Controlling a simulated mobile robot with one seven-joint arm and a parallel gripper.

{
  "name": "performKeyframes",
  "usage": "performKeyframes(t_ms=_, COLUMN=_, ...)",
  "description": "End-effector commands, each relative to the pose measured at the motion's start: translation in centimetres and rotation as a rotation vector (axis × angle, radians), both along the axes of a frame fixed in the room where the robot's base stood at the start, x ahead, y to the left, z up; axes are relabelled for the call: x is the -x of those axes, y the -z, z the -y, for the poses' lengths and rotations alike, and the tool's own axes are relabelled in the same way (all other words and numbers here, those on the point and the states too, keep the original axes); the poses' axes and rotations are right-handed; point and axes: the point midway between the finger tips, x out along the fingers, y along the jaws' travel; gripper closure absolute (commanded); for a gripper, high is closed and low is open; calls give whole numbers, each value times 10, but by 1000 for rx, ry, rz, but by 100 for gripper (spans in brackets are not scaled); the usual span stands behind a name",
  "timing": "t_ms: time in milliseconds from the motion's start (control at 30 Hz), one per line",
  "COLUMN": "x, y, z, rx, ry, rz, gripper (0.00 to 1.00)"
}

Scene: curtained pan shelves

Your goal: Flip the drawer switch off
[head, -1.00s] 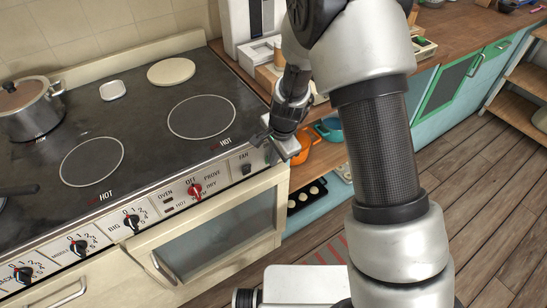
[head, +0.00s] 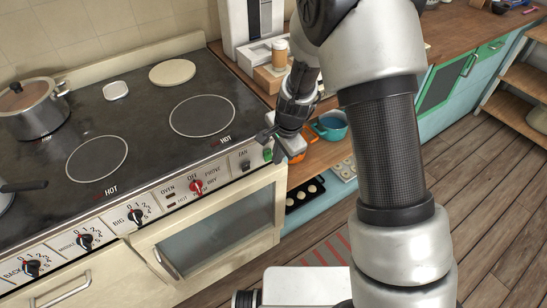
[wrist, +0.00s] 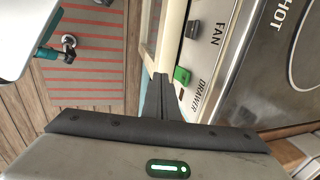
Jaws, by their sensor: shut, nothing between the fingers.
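The drawer switch (wrist: 182,76) is a small green rocker on the stove's front panel, beside the word DRAWER in the wrist view. It also shows at the panel's right end in the head view (head: 267,155). My gripper (wrist: 161,79) is shut and empty. In the wrist view its fingertips are just left of the green switch; I cannot tell whether they touch it. In the head view my gripper (head: 274,142) is at the stove's right front corner, close above the switch. The switch's exact tilt is too small to read.
The dark FAN switch (wrist: 192,29) is beside the drawer switch. A red oven knob (head: 196,186) and several black knobs line the panel. A pot (head: 36,112) stands on the hob. A blue pan (head: 330,125) is on the shelf to the right.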

Motion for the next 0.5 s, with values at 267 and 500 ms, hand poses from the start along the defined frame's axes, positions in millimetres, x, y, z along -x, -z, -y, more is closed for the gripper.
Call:
performKeyframes(t_ms=267, x=11, y=-62, z=9, rx=-1, ry=-2, rz=4, gripper=100)
performKeyframes(t_ms=500, x=19, y=-93, z=15, rx=-1, ry=0, rz=1, gripper=100)
